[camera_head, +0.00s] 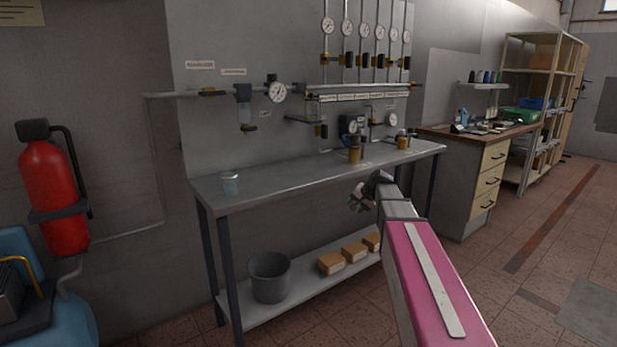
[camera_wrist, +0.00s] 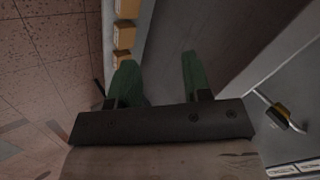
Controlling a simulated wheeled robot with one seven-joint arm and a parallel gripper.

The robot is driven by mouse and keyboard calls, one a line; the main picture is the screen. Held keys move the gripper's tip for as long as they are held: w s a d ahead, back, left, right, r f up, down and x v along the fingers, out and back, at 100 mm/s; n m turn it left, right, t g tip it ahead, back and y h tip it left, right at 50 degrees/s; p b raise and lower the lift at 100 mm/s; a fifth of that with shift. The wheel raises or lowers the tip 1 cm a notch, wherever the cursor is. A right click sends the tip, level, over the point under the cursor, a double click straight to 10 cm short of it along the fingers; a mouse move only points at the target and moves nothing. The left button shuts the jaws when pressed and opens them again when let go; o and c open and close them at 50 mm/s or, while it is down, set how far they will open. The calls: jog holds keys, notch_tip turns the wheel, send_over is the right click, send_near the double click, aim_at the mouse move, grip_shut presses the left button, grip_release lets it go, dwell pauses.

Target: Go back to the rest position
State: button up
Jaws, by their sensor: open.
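My gripper (camera_head: 360,197) is in front of the metal workbench (camera_head: 290,178), near the bench's front edge in the head view, at the end of my pink and grey arm. In the wrist view my gripper (camera_wrist: 157,72) shows two green fingers spread apart with nothing between them. It is open and empty. The fingertips appear clear of any object. The fingers are too small in the head view to make out well.
The lower shelf holds a grey bucket (camera_head: 269,277) and brown boxes (camera_head: 331,263). A red extinguisher (camera_head: 52,195) is left; drawers (camera_head: 487,180) and open floor are right.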

jog(key=s+f+n+g+h, duration=0.2)
jog(key=s+f+g, duration=0.1)
jog(key=s+f, duration=0.8)
jog(key=s+f+n+g+h, duration=0.3)
jog(key=s+f, duration=0.8)
jog(key=s, duration=0.7)
jog(key=shift+s, duration=0.2)
